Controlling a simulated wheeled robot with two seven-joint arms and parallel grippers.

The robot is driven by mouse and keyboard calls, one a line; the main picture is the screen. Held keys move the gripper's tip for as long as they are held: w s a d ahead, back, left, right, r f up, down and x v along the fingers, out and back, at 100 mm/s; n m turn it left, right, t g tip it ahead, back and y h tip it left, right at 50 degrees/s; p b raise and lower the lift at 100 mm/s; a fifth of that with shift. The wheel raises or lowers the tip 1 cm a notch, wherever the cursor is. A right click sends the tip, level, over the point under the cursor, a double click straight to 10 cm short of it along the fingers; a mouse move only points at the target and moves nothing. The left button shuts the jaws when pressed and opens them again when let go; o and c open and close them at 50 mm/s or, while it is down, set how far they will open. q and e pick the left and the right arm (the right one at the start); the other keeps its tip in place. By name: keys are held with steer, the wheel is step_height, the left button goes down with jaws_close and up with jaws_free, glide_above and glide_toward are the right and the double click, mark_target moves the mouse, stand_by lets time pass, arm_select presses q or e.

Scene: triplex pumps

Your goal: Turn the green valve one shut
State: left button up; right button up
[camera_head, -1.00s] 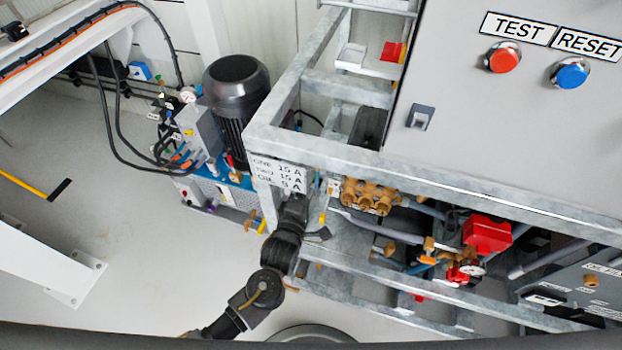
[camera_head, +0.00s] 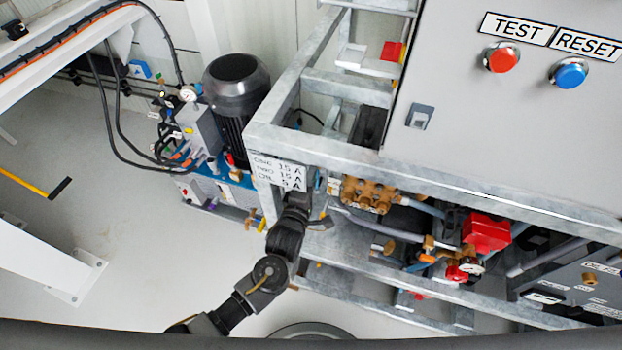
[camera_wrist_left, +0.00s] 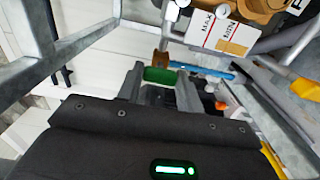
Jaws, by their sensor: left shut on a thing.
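The green valve handle (camera_wrist_left: 160,75) shows in the left wrist view, between the two fingers of my left gripper (camera_wrist_left: 160,90). The gripper is shut on it. A brass-coloured fitting stands just beyond the handle, beside a blue pipe (camera_wrist_left: 208,68). In the head view my left gripper (camera_head: 306,190) reaches up to the frame corner under the white label plate. The green handle is hidden there behind the gripper and wrist. My right gripper is in neither view.
The grey metal frame (camera_head: 340,158) stands close around my left gripper. A brass pump head (camera_head: 367,194) and a red box (camera_head: 487,231) lie to its right. A black motor (camera_head: 236,95) stands behind at left. Open floor (camera_head: 110,230) lies to the left.

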arm_select(q)
steer(key=shift+m+p, duration=0.9)
steer(key=shift+m, duration=2.5)
steer(key=o, duration=1)
steer(key=shift+s, duration=0.1)
